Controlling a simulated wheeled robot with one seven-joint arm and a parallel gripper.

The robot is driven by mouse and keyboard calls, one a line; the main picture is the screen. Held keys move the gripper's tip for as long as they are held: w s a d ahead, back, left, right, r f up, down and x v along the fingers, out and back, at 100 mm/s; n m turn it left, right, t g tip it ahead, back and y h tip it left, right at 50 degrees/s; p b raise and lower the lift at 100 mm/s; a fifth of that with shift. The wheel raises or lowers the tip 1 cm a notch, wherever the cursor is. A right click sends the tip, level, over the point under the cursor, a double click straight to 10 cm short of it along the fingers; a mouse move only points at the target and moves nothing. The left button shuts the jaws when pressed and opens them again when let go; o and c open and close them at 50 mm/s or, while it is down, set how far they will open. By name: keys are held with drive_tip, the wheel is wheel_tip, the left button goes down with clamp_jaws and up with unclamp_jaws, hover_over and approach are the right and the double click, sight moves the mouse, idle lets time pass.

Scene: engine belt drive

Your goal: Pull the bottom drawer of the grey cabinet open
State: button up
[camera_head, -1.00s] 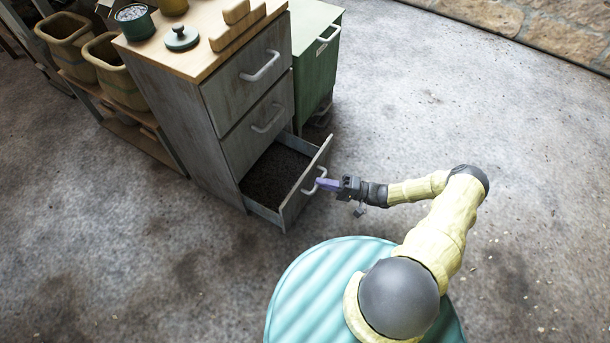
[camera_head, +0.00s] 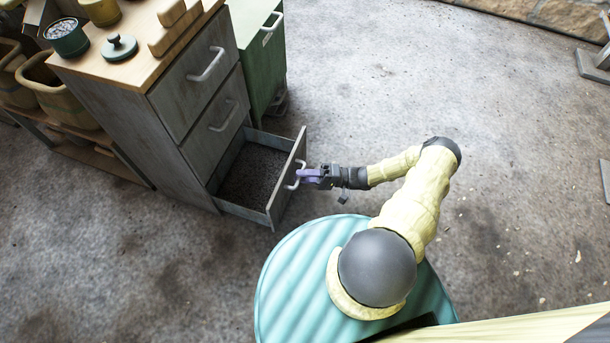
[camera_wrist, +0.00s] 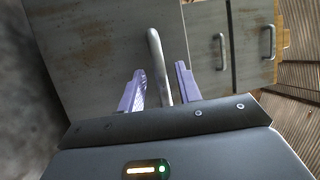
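The bottom drawer of the grey cabinet (camera_head: 135,130) stands well out from the body. Its dark inside (camera_head: 250,177) shows and looks empty, and its front panel (camera_head: 287,185) faces right. The drawer's pale bar handle (camera_head: 291,187) is by my gripper (camera_head: 303,176). In the wrist view the purple fingers of my gripper (camera_wrist: 160,78) are apart, one on each side of the handle (camera_wrist: 155,50), with a visible gap to it. The two upper drawers of the cabinet are shut.
A green cabinet (camera_head: 254,65) stands behind the grey one. Pots, a lid (camera_head: 120,46) and wooden blocks are on the wooden top. A low shelf with baskets (camera_head: 62,90) is at the left. My teal base is close in front of the drawer. The floor at right is largely clear.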

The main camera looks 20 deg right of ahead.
drive_tip(key=shift+d, duration=0.1)
drive_tip(key=b+v, duration=0.8)
drive_tip(key=v, duration=0.9)
drive_tip(key=shift+b, duration=0.4)
drive_tip(key=shift+d+r, duration=0.1)
